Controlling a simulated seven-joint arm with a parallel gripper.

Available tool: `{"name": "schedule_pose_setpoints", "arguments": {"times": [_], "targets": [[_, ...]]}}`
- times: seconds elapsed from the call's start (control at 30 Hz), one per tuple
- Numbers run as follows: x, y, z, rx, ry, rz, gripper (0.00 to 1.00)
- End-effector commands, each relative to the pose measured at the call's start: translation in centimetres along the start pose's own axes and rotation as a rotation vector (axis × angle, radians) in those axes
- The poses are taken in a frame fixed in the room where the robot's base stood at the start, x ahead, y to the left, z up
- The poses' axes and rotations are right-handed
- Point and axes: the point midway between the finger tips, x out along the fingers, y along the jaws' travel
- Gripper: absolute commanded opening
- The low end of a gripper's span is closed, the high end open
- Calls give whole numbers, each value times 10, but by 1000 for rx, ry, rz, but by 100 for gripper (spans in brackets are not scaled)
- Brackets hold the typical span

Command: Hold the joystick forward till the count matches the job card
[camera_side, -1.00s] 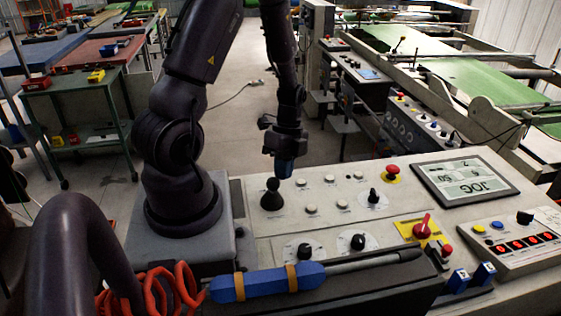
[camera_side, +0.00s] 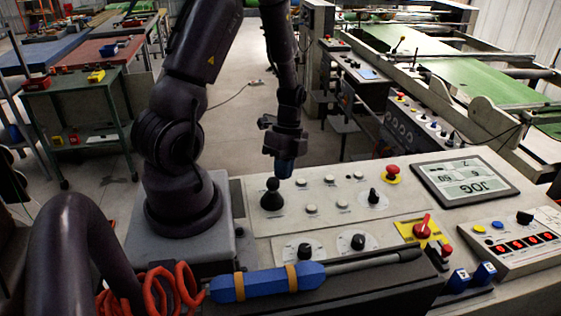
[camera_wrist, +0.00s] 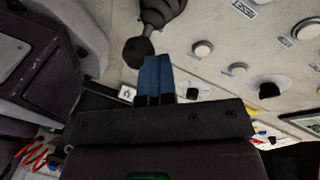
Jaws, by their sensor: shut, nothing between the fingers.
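The black joystick (camera_side: 272,196) stands on the pale control panel, with its ball knob and rubber boot visible; it also shows at the top of the wrist view (camera_wrist: 138,52). My gripper (camera_side: 285,168) is shut and empty, its blue fingertips just above and right of the knob. In the wrist view the blue fingers (camera_wrist: 156,72) are close beside the knob; I cannot tell whether they touch it. The display (camera_side: 466,183) shows JOG and some digits, upside down to the camera; its digits are hard to read. I cannot pick out a job card surely.
A red stop button (camera_side: 392,173) and a red rotary switch (camera_side: 423,228) are to the right. Several white buttons and black knobs surround the joystick. A blue-handled tool (camera_side: 268,283) lies along the panel's front. A small box with red-lit windows (camera_side: 520,243) is at far right.

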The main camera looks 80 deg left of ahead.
Motion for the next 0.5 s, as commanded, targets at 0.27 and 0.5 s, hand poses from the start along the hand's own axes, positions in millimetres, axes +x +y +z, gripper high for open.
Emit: {"name": "schedule_pose_setpoints", "arguments": {"times": [0.27, 0.5], "targets": [[1, 1, 0, 0, 1, 5, 0], [1, -1, 4, -2, 1, 5, 0]]}}
